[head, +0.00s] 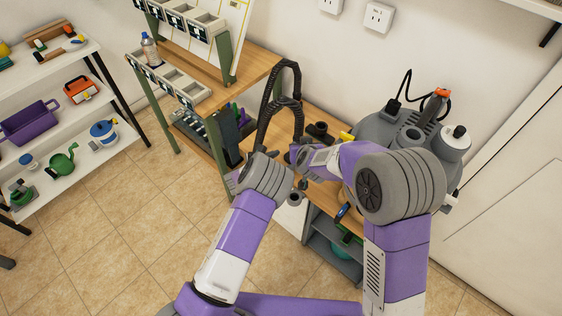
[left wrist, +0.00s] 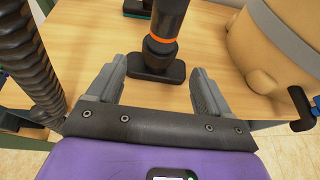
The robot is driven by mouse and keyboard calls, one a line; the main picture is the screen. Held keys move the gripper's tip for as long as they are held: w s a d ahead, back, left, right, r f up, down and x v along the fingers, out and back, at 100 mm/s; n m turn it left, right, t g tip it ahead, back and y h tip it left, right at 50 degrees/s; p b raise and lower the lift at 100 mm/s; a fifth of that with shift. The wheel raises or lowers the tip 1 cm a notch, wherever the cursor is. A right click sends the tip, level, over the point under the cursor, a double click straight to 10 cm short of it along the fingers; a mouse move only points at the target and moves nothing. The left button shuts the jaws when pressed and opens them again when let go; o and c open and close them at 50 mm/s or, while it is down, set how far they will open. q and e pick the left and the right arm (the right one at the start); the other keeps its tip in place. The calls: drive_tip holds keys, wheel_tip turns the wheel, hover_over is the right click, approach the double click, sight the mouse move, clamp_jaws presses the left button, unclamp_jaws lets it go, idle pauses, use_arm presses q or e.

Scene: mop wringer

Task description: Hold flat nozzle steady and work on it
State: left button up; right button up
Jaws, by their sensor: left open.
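The flat nozzle (left wrist: 160,64) appears in the left wrist view as a dark, flat-footed piece on the wooden bench top, with a grey tube and an orange ring above its foot. My left gripper (left wrist: 157,68) is open, with one finger on each side of the nozzle's foot. I see no clear contact between the fingers and the nozzle. In the head view, my left gripper (head: 298,153) is partly hidden by arm links.
A black ribbed hose (left wrist: 36,62) stands close on the left. A tan rounded body with a grey band (left wrist: 280,45) is close on the right. A grey vacuum machine (head: 385,128) sits at the bench's right end. Shelves (head: 65,115) stand at far left.

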use_arm(q)
drive_tip(key=shift+x, duration=3.7)
drive_tip(key=shift+c, duration=0.3)
drive_tip(key=c, duration=1)
use_arm(e)
drive_tip(key=o, duration=0.3)
drive_tip(key=w+g, duration=0.1)
drive_tip(key=w+a+f+n+g+y, duration=0.1)
drive_tip(key=w, duration=0.1)
drive_tip(key=shift+a+f, duration=0.1)
drive_tip(key=shift+f, duration=0.2)
drive_tip(key=shift+w+f+n+g+h, duration=0.15)
drive_tip(key=shift+w+f+g, duration=0.3)
drive_tip(key=shift+w+f, duration=0.8)
drive_tip(key=shift+w+f+n+g+h, duration=0.15)
drive_tip(key=shift+w+f+g, duration=0.35)
drive_tip(key=shift+f, duration=1.35)
drive_tip(key=shift+w+f+n+g, duration=0.2)
drive_tip(key=shift+w+f+g, duration=0.15)
drive_tip(key=shift+w+f, duration=0.9)
drive_tip(key=shift+s+f, duration=0.25)
drive_tip(key=shift+s, duration=0.05)
